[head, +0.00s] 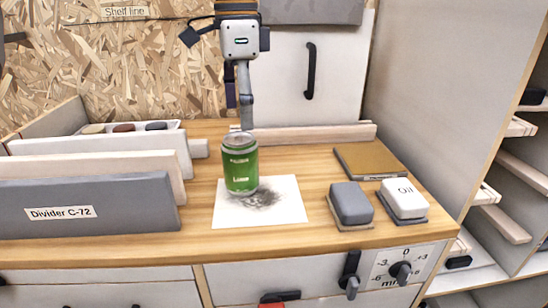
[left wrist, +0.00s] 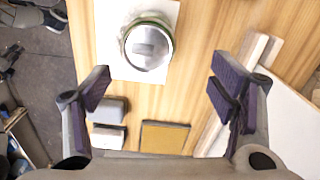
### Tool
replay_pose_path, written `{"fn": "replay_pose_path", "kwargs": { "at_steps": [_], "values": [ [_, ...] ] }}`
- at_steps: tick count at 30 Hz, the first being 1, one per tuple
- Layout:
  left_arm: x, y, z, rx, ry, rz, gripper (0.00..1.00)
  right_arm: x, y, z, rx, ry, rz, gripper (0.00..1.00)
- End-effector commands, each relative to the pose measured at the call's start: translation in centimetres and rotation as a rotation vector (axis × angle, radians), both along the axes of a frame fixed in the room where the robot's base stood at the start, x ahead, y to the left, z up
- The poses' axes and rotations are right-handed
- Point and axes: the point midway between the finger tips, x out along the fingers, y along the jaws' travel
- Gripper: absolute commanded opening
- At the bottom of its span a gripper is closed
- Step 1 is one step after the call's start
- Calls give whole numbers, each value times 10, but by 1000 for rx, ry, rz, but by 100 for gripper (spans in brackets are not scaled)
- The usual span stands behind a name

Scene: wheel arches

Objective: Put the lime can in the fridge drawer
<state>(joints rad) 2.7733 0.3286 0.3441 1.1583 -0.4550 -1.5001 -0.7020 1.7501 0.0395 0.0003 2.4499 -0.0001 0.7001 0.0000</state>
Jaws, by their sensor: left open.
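The green lime can (head: 241,168) stands upright on a white sheet with a dark smudge on the worktop. Its silver lid (left wrist: 148,46) shows from above in the left wrist view. My left gripper (head: 239,104) hangs pointing down behind and above the can. It is open and empty, and its two purple-padded fingers (left wrist: 160,85) are spread wide. The can lies beyond the fingertips, towards the upper left in the wrist view. A drawer front (head: 235,280) under the worktop, beside a dial panel, looks closed; I cannot tell if it is the fridge drawer. My right gripper is not in view.
A grey block (head: 351,203), a white block marked Oil (head: 404,198) and a brown board (head: 369,160) lie to the right. A low wooden rail (head: 310,134) runs behind. The dial panel (head: 400,265) faces front.

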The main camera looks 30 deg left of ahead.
Motion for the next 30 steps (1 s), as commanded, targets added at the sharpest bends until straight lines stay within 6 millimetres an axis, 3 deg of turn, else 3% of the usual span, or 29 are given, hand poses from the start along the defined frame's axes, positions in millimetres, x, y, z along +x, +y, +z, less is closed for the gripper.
{"fn": "replay_pose_path", "kwargs": {
  "at_steps": [6,18,26,30],
  "values": [
    [-3,0,-45,0,6,-1,78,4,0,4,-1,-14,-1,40],
    [-14,0,-108,-1,2,0,78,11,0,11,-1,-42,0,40],
    [-13,1,-116,1,0,1,78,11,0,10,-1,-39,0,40],
    [-13,0,-116,1,0,1,50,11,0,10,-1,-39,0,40]
  ]
}}
